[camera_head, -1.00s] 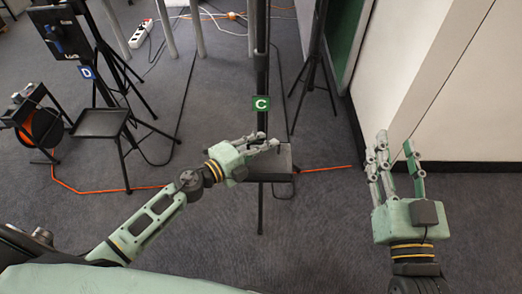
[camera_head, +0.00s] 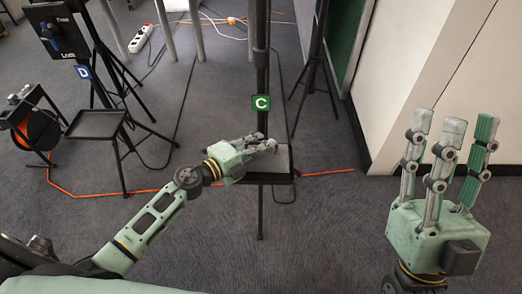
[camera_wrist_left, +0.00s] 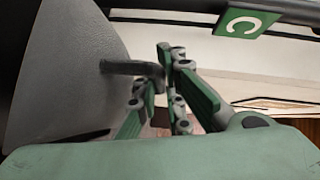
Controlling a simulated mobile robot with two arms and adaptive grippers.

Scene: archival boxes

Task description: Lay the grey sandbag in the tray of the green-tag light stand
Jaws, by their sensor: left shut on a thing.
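The green-tag light stand (camera_head: 262,70) stands upright in the middle of the head view, its green C tag (camera_head: 261,102) facing me. Its tray (camera_head: 265,180) is low on the pole. My left gripper (camera_head: 266,146) is over this tray, shut on the dark handle (camera_wrist_left: 130,68) of the grey sandbag (camera_wrist_left: 62,75). In the left wrist view the bag fills the left side. In the head view the hand hides much of the tray, and I cannot tell whether the bag touches it. My right gripper (camera_head: 457,123) is open and empty, fingers up, at the right.
A blue D-tag stand (camera_head: 83,72) with another black tray (camera_head: 97,123) is at the left, beside an orange cable reel (camera_head: 37,130). An orange cable (camera_head: 145,191) crosses the floor. A white wall (camera_head: 425,70) bounds the right. The carpet in front is clear.

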